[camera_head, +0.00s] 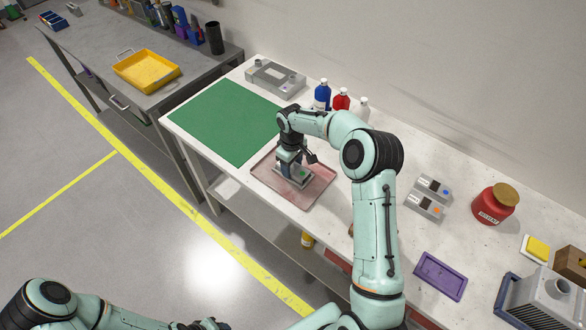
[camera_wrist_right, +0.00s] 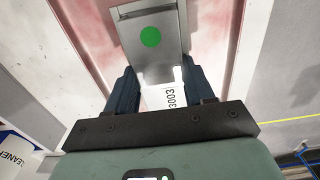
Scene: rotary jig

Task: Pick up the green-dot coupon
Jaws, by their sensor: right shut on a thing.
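The green-dot coupon (camera_wrist_right: 150,38) is a grey metal piece with a round green dot and a white label reading 3003. In the head view the coupon (camera_head: 300,176) is at the pink tray, partly hidden by my gripper. My right gripper (camera_wrist_right: 160,88) is shut on the coupon, one dark finger on each side of its near end. In the head view the right gripper (camera_head: 289,166) points down over the tray. I cannot tell whether the coupon touches the tray. My left arm shows at the bottom left; its gripper is not clear.
The pink tray (camera_head: 262,168) lies on the white bench beside a green mat (camera_head: 225,118). Two other coupons (camera_head: 428,205), one with an orange dot, lie to the right. Bottles (camera_head: 322,95) stand behind my arm. A red jar (camera_head: 492,205) and purple tray (camera_head: 440,276) are further right.

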